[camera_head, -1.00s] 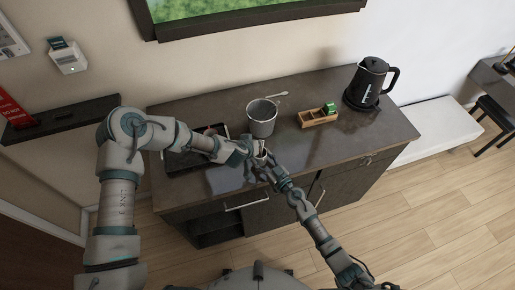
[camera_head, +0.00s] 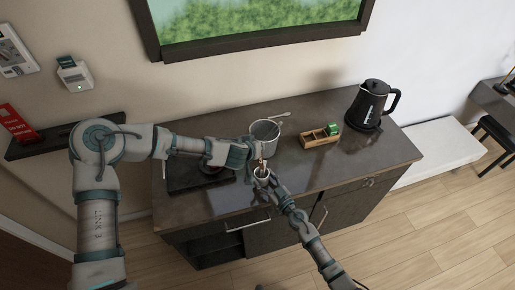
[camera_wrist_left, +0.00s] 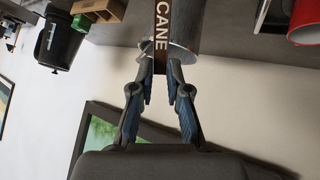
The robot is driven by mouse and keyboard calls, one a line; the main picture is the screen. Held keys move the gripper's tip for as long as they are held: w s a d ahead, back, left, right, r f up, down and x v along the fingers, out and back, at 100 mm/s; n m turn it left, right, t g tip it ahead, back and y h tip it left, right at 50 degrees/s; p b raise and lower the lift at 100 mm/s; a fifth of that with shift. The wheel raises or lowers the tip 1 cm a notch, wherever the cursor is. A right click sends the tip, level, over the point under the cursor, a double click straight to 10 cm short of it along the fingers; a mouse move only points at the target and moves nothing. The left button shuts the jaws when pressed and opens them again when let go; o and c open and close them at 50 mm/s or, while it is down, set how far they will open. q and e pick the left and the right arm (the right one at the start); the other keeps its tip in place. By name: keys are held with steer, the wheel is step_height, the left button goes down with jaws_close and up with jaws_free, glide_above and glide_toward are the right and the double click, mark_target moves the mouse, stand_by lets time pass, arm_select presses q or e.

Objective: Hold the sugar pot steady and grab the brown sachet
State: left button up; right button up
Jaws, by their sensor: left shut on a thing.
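The sugar pot (camera_head: 261,174) is a small pale cup near the front edge of the counter. My right gripper (camera_head: 264,181) reaches it from the front, with its fingers against the pot's sides. The brown sachet (camera_head: 263,164) shows as a thin reddish-brown strip at the pot's mouth; I cannot tell whether its lower end is still inside. My left gripper (camera_head: 253,163) is just above and left of the pot, shut on the sachet. In the left wrist view the sachet (camera_wrist_left: 161,40), lettered CANE, stands between the fingertips.
A grey metal bucket (camera_head: 266,132) stands close behind the grippers, with a spoon (camera_head: 281,116) behind it. A wooden box (camera_head: 314,139) with a green item and a black kettle (camera_head: 371,105) are to the right. A dark tray (camera_head: 200,178) lies left. The counter's front right is clear.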

steer(key=shift+o, duration=1.3)
